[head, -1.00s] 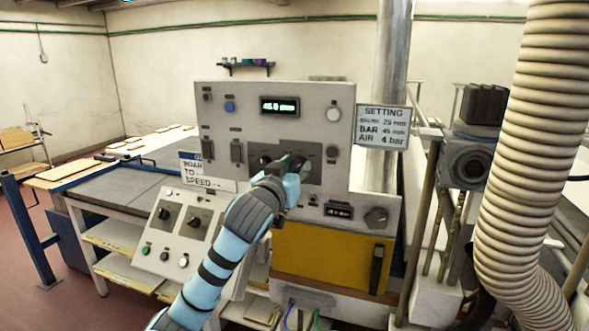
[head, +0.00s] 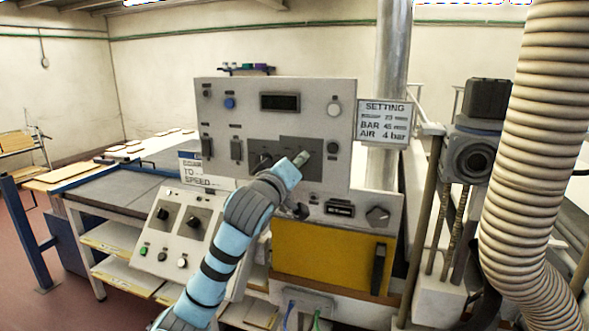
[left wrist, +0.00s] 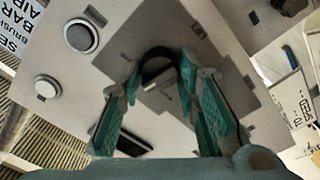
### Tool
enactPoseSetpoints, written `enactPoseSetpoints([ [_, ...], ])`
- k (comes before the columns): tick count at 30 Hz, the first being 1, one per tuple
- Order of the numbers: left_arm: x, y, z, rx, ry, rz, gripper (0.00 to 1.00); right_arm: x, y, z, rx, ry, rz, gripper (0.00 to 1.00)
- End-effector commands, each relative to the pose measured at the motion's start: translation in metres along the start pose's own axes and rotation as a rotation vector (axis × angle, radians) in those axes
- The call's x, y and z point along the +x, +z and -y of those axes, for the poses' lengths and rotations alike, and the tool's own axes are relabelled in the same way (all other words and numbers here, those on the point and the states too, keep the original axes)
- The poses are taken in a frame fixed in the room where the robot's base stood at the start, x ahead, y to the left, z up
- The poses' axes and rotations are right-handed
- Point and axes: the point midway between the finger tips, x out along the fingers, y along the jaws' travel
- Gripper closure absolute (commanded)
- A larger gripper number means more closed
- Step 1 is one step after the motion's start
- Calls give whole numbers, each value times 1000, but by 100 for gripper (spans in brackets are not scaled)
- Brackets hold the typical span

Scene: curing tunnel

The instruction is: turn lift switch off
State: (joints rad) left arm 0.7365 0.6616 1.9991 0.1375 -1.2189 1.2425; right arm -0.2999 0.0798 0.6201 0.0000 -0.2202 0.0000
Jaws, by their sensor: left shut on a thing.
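The grey control panel (head: 318,97) stands upright in the middle of the head view. A dark plate (head: 285,145) on it carries two black knobs. The left knob (head: 261,162) is free. My left gripper (head: 300,160) is at the right knob and mostly covers it there. In the left wrist view, my left gripper (left wrist: 160,82) is shut on this dark round knob (left wrist: 156,66), with one teal finger on each side. The labels by the knobs are too small to read. The upper display (head: 280,102) is dark. My right gripper is not in view.
A sloped console (head: 175,238) with two knobs and several buttons stands at lower left. A setting sign (head: 384,122) hangs right of the panel. A yellow door (head: 325,262) is below it. A ribbed hose (head: 525,170) fills the right side.

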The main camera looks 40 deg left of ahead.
Motion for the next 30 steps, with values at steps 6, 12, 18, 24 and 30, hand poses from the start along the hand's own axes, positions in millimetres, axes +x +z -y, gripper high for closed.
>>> enactPoseSetpoints([
  [6,0,2,1,-96,-2,5,98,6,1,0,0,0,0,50],
  [12,0,2,1,-135,-2,5,98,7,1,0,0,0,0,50],
  [18,0,2,0,-141,-2,6,98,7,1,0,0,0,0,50],
  [24,0,2,0,-140,-2,5,98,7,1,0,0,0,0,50],
  [30,0,1,0,-139,-1,4,50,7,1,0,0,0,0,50],
])
